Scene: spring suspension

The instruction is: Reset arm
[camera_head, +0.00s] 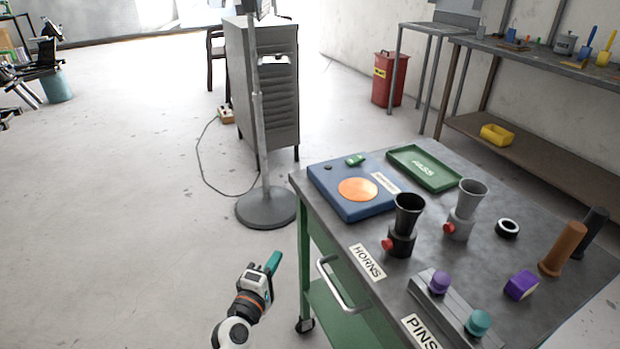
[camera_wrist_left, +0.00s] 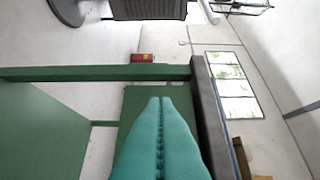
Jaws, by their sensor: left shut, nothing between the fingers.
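My left gripper (camera_head: 273,263) is in the lower middle of the head view, to the left of the green cart and beside its handle, apart from it. Its teal fingers are closed together and hold nothing. In the left wrist view the teal fingers (camera_wrist_left: 160,135) touch along their length, with the cart's green frame (camera_wrist_left: 100,73) beyond them. My right gripper shows in neither view.
The cart's grey top (camera_head: 455,235) holds a blue box (camera_head: 340,207) with an orange disc, a green tray (camera_head: 425,167), a black horn (camera_head: 404,225), a grey horn (camera_head: 465,208) and several cylinders. A stand's round base (camera_head: 266,208) is on the floor.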

